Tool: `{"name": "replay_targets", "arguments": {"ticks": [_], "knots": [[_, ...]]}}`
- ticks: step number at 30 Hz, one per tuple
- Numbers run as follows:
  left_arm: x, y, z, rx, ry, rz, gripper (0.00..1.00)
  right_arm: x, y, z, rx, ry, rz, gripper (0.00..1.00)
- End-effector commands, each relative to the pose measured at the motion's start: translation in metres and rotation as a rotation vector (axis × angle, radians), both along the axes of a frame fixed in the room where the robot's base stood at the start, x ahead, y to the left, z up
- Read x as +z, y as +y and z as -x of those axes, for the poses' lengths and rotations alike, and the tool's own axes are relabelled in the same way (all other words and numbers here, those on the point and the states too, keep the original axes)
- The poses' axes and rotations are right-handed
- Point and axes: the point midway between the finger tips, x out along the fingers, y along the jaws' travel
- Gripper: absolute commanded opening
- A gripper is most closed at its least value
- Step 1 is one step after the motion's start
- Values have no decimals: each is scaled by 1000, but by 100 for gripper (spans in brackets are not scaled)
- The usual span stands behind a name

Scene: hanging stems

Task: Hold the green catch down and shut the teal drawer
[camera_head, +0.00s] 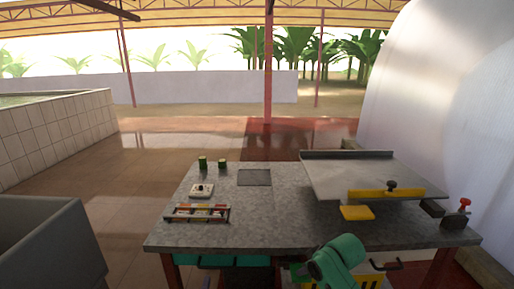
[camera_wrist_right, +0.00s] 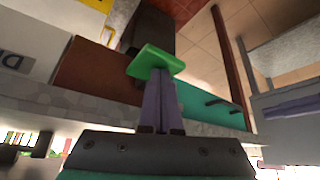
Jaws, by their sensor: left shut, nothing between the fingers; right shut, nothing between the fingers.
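The green catch (camera_wrist_right: 155,62) is a bright green plate, seen in the right wrist view in front of a dark block. My right gripper (camera_wrist_right: 161,72) is shut with nothing between its grey-purple fingers. Its tips are at the lower edge of the catch and seem to touch it; I cannot tell whether they press it. The teal drawer (camera_wrist_right: 212,103) shows a teal face with dark handles to the right of the fingers. In the head view, teal (camera_head: 252,261) shows under the table's front edge; how far the drawer stands out is unclear. My left gripper is not seen.
A grey bin (camera_head: 50,245) stands at left. The table's middle is clear.

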Motion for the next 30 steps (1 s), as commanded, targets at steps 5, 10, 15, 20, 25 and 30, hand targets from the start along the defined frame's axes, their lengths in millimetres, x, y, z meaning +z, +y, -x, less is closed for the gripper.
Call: {"name": "replay_targets", "arguments": {"ticks": [5, 10, 15, 20, 25, 30], "knots": [[-6, -14, 6, -1, 20, 44, 0, 2, 0, 0, 1, 1, 0, 0], [-7, -14, 6, -1, 20, 44, 0, 15, 0, 0, 1, 0, -1, 0], [-7, -14, 6, 0, 20, 44, 0, 28, 0, 0, 0, 1, -1, 0], [-7, -14, 6, 0, 20, 45, 0, 40, 0, 0, 0, -2, -1, 0], [-7, -14, 6, 0, 20, 45, 0, 53, 0, 0, 1, -1, 0, 0], [-7, -14, 6, 0, 20, 45, 0, 66, 0, 0, 1, 0, -1, 0]]}}
